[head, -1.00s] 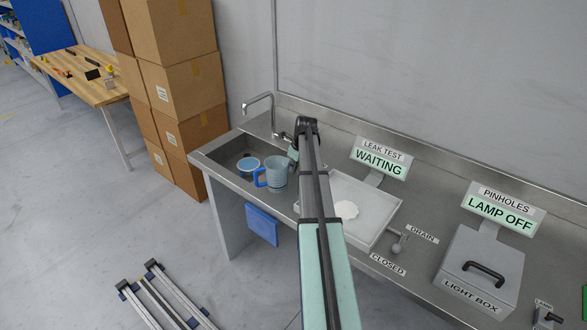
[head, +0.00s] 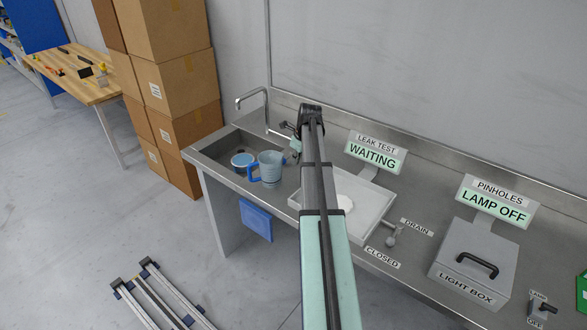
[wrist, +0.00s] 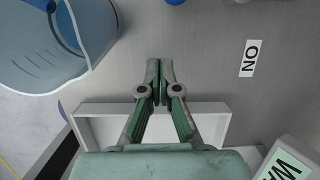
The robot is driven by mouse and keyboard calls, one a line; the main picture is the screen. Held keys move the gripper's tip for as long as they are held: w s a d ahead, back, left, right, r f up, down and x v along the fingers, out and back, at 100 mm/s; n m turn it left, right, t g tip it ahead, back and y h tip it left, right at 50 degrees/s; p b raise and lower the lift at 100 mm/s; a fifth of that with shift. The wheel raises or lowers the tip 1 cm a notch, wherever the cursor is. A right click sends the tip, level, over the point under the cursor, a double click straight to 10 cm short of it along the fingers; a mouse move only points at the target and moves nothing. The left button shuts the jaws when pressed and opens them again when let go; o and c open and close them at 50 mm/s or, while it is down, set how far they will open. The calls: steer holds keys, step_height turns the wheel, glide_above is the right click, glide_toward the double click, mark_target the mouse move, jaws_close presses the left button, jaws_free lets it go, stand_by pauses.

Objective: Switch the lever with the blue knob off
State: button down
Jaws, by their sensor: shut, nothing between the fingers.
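A round blue shape (wrist: 175,2), probably the blue knob, is cut off by the top edge of the wrist view. Its lever and setting cannot be made out. My gripper (wrist: 153,66) is shut and empty over the counter. Its fingers point toward the top of the picture, and the blue shape lies beyond their tips, apart from them. In the head view my gripper (head: 295,146) shows only partly beside my arm, near the tap.
A translucent blue jug (head: 270,169) stands by the sink (head: 212,151), close to my gripper's left. A white tray (head: 378,207) lies under my arm. The WAITING sign (head: 374,153), drain lever (head: 391,234) and light box (head: 478,262) stand to the right.

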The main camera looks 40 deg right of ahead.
steer(key=v, duration=0.4)
steer(key=shift+s+r+b, duration=0.1)
steer(key=shift+r+b, duration=0.15)
steer(key=shift+b, duration=0.15)
steer(key=shift+r, duration=0.1)
